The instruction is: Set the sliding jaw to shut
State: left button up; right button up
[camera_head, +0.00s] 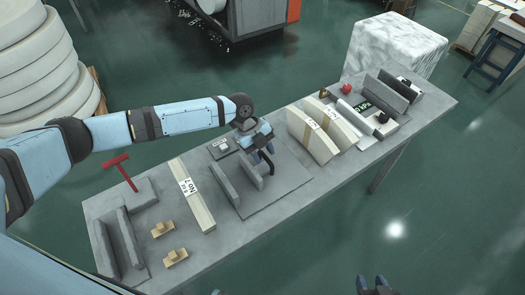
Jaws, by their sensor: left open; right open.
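A grey vise-like fixture (280,192) lies on the middle of the table. Two upright grey jaw plates stand on it, a left one (224,185) and a right one (250,171), with a gap between them. I cannot tell for sure which one slides. My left gripper (264,160) is open just above and behind the right plate, close to a dark handle-like part (269,165). Whether they touch is unclear. My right gripper (375,284) is open and empty at the bottom edge, off the table's front side.
A long pale block marked No 1 (193,195) lies left of the fixture. Curved pale blocks (313,135) lie right of it. A red T-handle (123,172), small wooden pieces (175,257) and another plate pair (118,243) are at the left end. Grey bars (383,95) are at the right.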

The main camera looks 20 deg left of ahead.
pick_arm(q)
grip_shut()
jog(key=s+a, duration=0.1)
jog(key=s, duration=0.1)
jog(key=s+a+p, duration=0.1)
jog(key=a, duration=0.1)
jog(key=s+a+p, duration=0.1)
jog(key=s, duration=0.1)
jog(key=shift+s+a+r, duration=0.15)
jog(key=shift+s+a, duration=0.1)
jog(key=shift+s, duration=0.1)
jog(key=shift+c, duration=0.7)
grip_release()
jog(key=shift+o, duration=0.7)
jog(key=shift+s+a, duration=0.1)
jog(key=shift+s, duration=0.05)
